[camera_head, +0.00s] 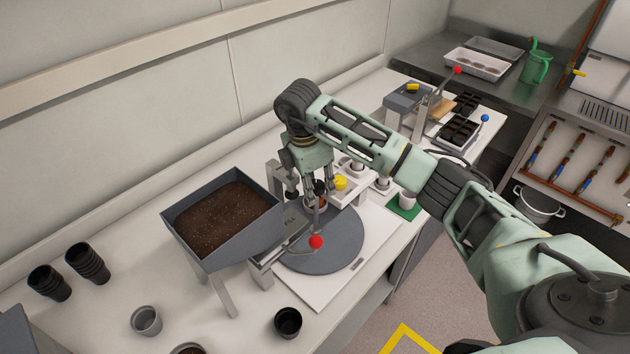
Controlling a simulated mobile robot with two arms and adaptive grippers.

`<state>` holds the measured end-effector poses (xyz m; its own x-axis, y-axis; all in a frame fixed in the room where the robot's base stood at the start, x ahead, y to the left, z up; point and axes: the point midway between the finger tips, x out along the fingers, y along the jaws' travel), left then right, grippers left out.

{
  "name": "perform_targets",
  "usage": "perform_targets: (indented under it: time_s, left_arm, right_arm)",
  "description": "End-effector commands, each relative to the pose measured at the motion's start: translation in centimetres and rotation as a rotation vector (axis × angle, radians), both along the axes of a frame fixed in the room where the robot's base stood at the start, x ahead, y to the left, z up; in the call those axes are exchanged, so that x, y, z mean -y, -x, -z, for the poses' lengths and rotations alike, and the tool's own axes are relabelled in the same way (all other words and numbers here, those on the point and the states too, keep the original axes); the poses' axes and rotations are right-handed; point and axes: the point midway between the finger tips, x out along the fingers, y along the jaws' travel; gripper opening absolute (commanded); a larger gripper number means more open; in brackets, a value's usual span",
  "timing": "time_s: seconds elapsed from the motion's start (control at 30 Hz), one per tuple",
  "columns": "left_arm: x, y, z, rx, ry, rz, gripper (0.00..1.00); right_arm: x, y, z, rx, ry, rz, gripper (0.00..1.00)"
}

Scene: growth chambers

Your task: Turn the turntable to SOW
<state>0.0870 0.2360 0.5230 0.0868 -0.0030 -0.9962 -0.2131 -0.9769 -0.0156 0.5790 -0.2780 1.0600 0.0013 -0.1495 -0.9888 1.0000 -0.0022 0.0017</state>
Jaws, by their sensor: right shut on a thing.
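The turntable (343,246) is a round dark grey disc on a white base plate on the bench. Faint lettering that looks like FILL shows near its left side; I cannot make out a SOW mark. My right gripper (316,203) reaches down over the back left part of the disc, with its fingers shut on a small upright part there. The fingers and arm hide most of that part. A red ball knob (316,242) on a lever stands just in front of the gripper, and a yellow knob (340,183) is just behind it. My left gripper is not in view.
A soil-filled hopper (178,224) stands close to the left of the turntable. Black pots (288,322) and stacked pots (87,262) are on the bench. A green mat (405,212) lies right of the disc. Seed trays (460,131) are farther back.

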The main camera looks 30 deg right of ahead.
Motion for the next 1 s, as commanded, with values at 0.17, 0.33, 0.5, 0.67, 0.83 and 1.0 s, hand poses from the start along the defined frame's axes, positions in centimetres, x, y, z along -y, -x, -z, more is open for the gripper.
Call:
perform_targets:
  time_s: [0.17,0.33,0.5,0.67,0.83,1.0]
  left_arm:
    - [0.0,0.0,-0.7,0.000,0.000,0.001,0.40]
    - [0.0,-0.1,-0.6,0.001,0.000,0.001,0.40]
    - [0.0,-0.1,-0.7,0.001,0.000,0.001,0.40]
    - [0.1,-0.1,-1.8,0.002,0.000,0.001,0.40]
    - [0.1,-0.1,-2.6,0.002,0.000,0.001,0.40]
    - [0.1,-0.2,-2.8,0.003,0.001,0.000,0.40]
  right_arm:
    - [0.0,0.3,0.1,-0.013,0.001,0.203,0.12]
    - [0.0,0.3,0.2,-0.013,0.002,0.231,0.12]
    - [-0.1,0.4,0.2,-0.014,0.002,0.247,0.12]
    - [-0.1,0.4,0.0,-0.017,0.003,0.454,0.11]
    - [-0.1,0.5,0.1,-0.019,0.004,0.673,0.11]
    - [-0.2,0.5,0.3,-0.018,0.005,0.751,0.11]
